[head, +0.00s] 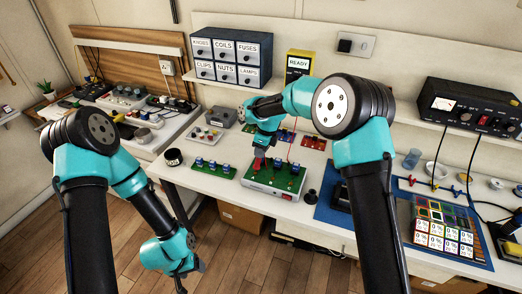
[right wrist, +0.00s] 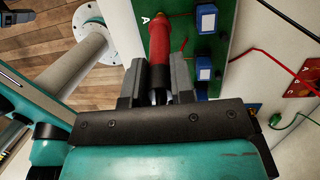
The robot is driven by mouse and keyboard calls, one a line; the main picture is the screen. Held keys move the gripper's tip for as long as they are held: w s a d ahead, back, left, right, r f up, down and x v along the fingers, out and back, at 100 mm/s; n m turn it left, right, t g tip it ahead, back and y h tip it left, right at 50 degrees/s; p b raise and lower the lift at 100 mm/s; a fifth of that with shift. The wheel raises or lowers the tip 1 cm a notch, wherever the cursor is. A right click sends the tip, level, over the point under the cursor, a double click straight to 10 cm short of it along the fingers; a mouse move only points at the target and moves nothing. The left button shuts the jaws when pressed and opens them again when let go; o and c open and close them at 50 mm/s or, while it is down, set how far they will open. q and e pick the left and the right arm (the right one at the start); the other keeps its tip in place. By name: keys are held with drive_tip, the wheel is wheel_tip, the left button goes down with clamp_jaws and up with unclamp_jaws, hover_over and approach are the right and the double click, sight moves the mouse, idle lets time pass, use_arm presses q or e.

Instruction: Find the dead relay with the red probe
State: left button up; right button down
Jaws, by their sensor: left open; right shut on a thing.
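My right gripper (head: 262,149) is shut on the red probe (head: 260,163), over the left part of a green board (head: 267,185) on a white base. The board carries several blue relays (head: 277,164). In the right wrist view the red probe (right wrist: 159,38) sits between the fingers of my right gripper (right wrist: 156,84), beside the letter A and left of two blue relays (right wrist: 205,68). I cannot tell whether its tip touches anything. My left gripper (head: 181,282) is open and empty, low over the floor at the table's left.
A second green board (head: 210,170) with blue parts lies to the left, with a black cup (head: 173,157) beyond it. Red boards (head: 313,143) lie behind. A blue mat (head: 330,207) lies right.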

drive_tip(key=shift+f, duration=0.4)
idle(2.0)
drive_tip(key=shift+r, duration=0.1)
drive_tip(key=shift+r, duration=2.45)
drive_tip(key=shift+r, duration=0.1)
